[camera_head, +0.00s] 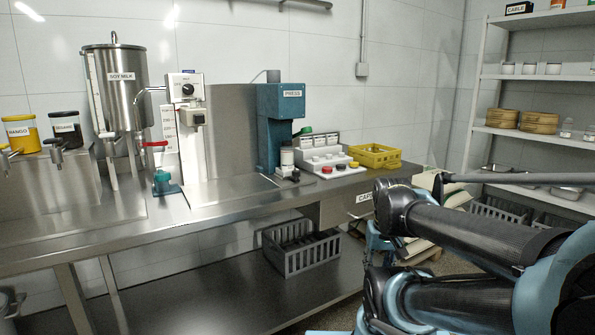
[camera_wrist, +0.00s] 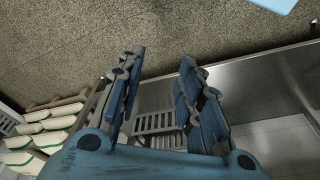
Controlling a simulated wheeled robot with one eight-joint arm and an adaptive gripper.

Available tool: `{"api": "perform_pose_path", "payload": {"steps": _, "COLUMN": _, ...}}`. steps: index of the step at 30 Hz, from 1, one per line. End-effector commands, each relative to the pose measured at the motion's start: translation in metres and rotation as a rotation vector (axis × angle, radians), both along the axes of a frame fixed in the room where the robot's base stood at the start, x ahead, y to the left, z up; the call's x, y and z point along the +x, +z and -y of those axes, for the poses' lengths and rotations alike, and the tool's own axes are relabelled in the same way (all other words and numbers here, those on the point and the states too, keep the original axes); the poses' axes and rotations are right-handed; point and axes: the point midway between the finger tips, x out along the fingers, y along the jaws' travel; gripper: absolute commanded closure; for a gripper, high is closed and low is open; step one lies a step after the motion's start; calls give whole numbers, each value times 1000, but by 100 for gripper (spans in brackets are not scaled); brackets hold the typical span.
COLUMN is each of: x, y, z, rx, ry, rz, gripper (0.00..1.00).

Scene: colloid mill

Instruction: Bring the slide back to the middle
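I cannot tell for certain which part is the slide. In the head view, a white upright unit (camera_head: 186,90) with a black knob stands on the steel counter, with a small grey block (camera_head: 193,118) on its front. A red handle (camera_head: 155,144) sits left of it, above a teal base piece (camera_head: 164,184). A white control panel (camera_head: 322,160) with coloured buttons is near the counter's right end. My gripper (camera_wrist: 160,58) shows in the wrist view with its two fingers apart and nothing between them. It points at the speckled floor, away from these parts.
The steel counter (camera_head: 230,213) has bare room at its front. A teal press (camera_head: 281,125), a yellow crate (camera_head: 375,156) and a steel soy milk tank (camera_head: 120,80) stand on it. A grey crate (camera_head: 300,250) is on the lower shelf. Shelving (camera_head: 535,77) stands at right.

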Motion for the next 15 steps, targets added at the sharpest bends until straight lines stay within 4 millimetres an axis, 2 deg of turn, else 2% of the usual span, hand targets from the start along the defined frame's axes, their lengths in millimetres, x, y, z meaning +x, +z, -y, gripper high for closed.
{"api": "perform_pose_path", "payload": {"steps": 3, "x": 0, "y": 0, "z": 0, "rx": 0, "ry": 0, "rz": 0, "gripper": 67}}
{"api": "perform_pose_path", "payload": {"steps": 6, "x": -5, "y": 5, "z": 0, "rx": 0, "ry": 1, "rz": 9, "gripper": 52}}
{"api": "perform_pose_path", "payload": {"steps": 8, "x": -5, "y": 10, "z": -1, "rx": 1, "ry": 6, "rz": 14, "gripper": 52}}
{"api": "perform_pose_path", "payload": {"steps": 11, "x": 10, "y": 28, "z": -5, "rx": 2, "ry": 24, "rz": 22, "gripper": 52}}
{"api": "perform_pose_path", "payload": {"steps": 15, "x": 46, "y": 71, "z": -18, "rx": 8, "ry": 67, "rz": 41, "gripper": 52}}
